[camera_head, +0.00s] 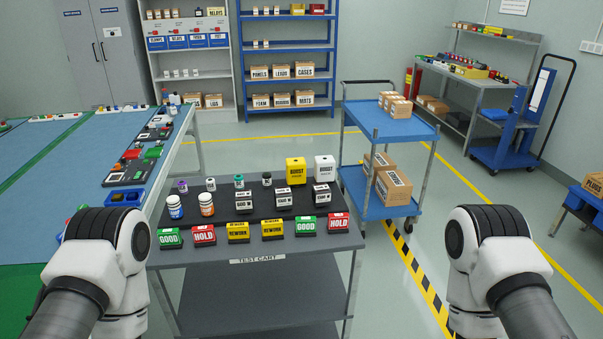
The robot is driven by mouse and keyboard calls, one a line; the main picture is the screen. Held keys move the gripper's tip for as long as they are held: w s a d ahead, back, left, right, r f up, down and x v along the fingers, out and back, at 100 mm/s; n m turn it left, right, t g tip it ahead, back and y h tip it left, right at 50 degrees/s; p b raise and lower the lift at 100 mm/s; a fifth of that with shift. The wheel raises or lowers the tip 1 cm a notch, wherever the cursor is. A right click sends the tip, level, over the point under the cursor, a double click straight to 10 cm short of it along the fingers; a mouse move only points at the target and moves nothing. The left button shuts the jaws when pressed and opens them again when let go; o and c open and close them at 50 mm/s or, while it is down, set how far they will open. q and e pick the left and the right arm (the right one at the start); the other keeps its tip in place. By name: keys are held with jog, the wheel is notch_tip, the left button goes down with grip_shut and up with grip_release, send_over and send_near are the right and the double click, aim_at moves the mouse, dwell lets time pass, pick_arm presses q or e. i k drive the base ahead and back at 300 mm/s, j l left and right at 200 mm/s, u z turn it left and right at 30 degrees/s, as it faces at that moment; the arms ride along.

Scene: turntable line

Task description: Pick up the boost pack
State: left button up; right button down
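On the dark test cart (200,262), a yellow block (296,171) labelled BOOST stands at the back right of the black mat. A white block (324,169) of like size stands just to its right, with a label that also seems to read BOOST. Both are upright. White and black links of my two arms show at the lower left and lower right, in front of the cart and clear of both blocks. Neither of my grippers is in view.
Small bottles (175,206), black labelled blocks (283,200) and a row of coloured HOLD, REWORK and GOOD blocks (238,232) share the cart. A blue trolley (395,124) with cartons stands behind right. A long blue-topped bench (80,180) is at the left.

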aim_at(295, 167)
jog(key=i+l+u, duration=0.15)
jog(key=u, duration=0.15)
jog(key=i+l+u, duration=0.1)
jog(key=l+u, duration=0.55)
jog(key=i+l, duration=0.05)
